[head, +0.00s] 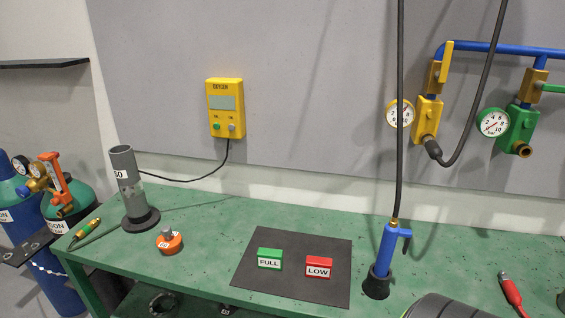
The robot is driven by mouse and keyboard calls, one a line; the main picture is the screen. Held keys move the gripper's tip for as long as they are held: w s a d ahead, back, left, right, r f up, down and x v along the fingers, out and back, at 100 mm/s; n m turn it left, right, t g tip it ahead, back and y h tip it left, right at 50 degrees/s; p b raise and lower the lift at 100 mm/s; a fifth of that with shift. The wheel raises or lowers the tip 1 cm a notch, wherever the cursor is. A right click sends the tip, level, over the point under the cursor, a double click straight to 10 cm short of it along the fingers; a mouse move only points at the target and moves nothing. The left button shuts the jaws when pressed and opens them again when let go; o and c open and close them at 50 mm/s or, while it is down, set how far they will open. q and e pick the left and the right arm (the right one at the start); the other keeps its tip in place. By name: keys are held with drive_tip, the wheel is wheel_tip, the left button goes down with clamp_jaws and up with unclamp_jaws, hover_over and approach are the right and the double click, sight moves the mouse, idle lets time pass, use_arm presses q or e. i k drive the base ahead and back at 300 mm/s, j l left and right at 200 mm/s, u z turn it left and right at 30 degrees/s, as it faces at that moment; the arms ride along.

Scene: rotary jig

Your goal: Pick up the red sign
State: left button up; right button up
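The red sign (319,267), lettered LOW, stands on a dark mat (290,243) on the green table. A green sign (270,258), lettered FULL, stands to its left on the same mat, with a gap between them. Neither of my grippers can be made out in the head view, and nothing touches the red sign.
A blue tool in a black stand (376,284) stands right of the mat, with a hose rising from it. An orange part (169,242) and a grey cylinder (128,185) stand at left. A dark rounded object (450,307) is at the front right.

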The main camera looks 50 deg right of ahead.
sight(316, 267)
drive_tip(key=z, duration=1.7)
